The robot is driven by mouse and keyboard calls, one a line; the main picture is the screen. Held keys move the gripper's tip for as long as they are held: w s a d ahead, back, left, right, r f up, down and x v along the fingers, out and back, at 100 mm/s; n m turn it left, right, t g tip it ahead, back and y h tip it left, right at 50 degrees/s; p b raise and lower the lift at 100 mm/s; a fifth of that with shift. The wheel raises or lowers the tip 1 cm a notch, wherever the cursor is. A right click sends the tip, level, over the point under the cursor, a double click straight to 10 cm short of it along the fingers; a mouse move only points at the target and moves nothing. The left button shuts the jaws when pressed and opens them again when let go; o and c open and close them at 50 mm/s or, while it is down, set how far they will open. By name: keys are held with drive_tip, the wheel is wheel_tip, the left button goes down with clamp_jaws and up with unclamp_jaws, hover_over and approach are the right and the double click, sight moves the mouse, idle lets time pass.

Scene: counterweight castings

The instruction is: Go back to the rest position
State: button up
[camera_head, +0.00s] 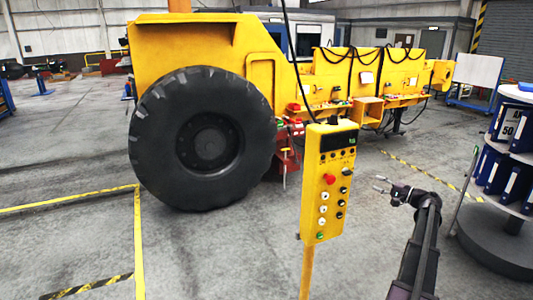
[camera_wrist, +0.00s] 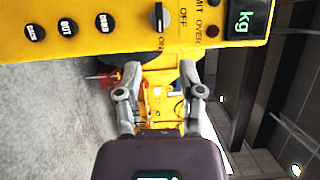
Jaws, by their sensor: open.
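My gripper (camera_head: 379,184) is at the end of my arm, right of the yellow control box in the head view. Its fingers are apart with nothing between them. In the wrist view my gripper (camera_wrist: 160,75) also shows open and empty. The yellow control box (camera_head: 313,200) stands upright on a yellow post, with a red button, several other knobs and a small green display. In the wrist view the control box (camera_wrist: 120,40) fills the top, turned sideways, with a display reading kg. I see no contact between gripper and box.
A large yellow machine (camera_head: 200,45) with a black tyre (camera_head: 165,140) stands behind the box. A round rack (camera_head: 492,222) with blue binders (camera_head: 513,187) stands at the right, near my arm. Grey floor (camera_head: 230,255) is open at the front left, with yellow lines.

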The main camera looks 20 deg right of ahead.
drive_tip(key=w+a+f+n+g+b, duration=0.1)
drive_tip(key=w+a+f+n+g, duration=0.2)
drive_tip(key=a, duration=0.8)
drive_tip(key=w+a+f+n+g+y, duration=0.15)
drive_tip(key=a+f+g, duration=0.35)
drive_tip(key=a, duration=0.7)
drive_tip(key=w+a+f+n+g+b, duration=0.15)
drive_tip(key=a+f, duration=0.35)
drive_tip(key=a, duration=0.6)
drive_tip(key=s+a+f+n+g+h, duration=0.2)
drive_tip(key=s+a+f, duration=0.1)
drive_tip(key=a, duration=0.5)
drive_tip(key=s+a+f+n+g+h+b, duration=0.1)
drive_tip(key=s+a+f+n+g+h, duration=0.1)
drive_tip(key=s+a, duration=0.4)
drive_tip(key=s+a+f+n+g+h, duration=0.3)
drive_tip(key=s+a+f+h, duration=0.1)
drive_tip(key=a, duration=0.8)
drive_tip(key=shift+s+f+n+b, duration=0.3)
drive_tip(key=shift+s+f, duration=0.1)
drive_tip(key=shift+s, duration=0.1)
drive_tip(key=shift+h, duration=0.25)
